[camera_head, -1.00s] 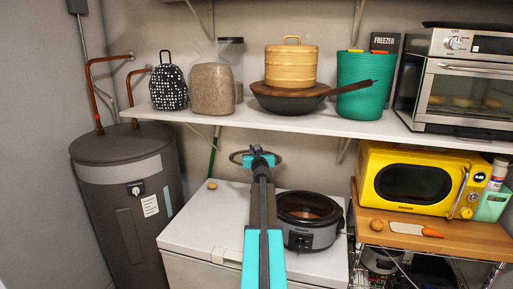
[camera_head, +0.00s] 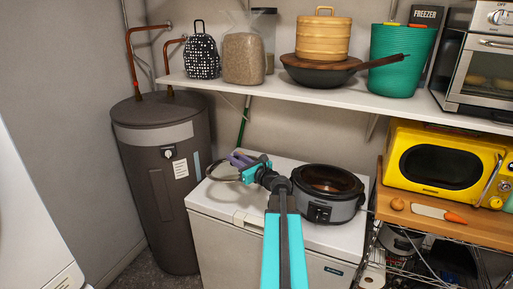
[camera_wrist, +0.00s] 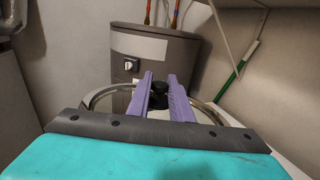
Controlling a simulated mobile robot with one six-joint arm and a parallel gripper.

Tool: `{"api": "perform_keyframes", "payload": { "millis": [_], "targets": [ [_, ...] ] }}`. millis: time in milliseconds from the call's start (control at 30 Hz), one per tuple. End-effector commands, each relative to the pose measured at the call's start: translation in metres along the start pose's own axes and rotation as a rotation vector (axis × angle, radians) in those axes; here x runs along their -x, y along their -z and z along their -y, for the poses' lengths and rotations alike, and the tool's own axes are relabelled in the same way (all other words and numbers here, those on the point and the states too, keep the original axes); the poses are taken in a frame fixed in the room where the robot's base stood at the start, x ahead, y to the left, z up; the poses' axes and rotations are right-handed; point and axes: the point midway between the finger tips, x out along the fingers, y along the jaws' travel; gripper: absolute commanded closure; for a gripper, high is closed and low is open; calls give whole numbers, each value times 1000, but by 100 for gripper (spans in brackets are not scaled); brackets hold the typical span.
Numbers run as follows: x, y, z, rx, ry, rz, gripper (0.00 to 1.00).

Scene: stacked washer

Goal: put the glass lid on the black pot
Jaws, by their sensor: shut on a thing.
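The glass lid (camera_head: 219,177), clear with a metal rim, is held over the left part of the white chest. In the wrist view its black knob (camera_wrist: 160,87) sits between the purple fingers, with the rim curving out on both sides. My gripper (camera_head: 240,160) is shut on the knob. The black pot (camera_head: 328,192) is a slow cooker with a grey body, standing open on the chest, right of my gripper. The lid is apart from the pot, to its left.
The white chest freezer (camera_head: 240,223) bears the pot. A shelf (camera_head: 300,94) with several items runs above it. A dark water heater (camera_head: 165,190) stands left. A yellow microwave (camera_head: 440,165) on a rack stands right.

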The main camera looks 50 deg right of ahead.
Motion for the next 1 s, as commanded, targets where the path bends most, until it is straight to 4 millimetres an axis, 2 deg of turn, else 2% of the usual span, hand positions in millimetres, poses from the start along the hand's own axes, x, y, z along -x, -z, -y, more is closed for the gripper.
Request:
{"api": "perform_keyframes", "payload": {
  "millis": [33,100,667,867,1000],
  "targets": [
    [1,2,-21,-1,-45,1,100],
    [-1,6,-47,-1,-109,1,100],
    [0,51,-256,-1,-630,0,100],
    [6,79,-327,-1,-815,1,100],
    [10,109,-372,-2,-933,0,100]
  ]
}}
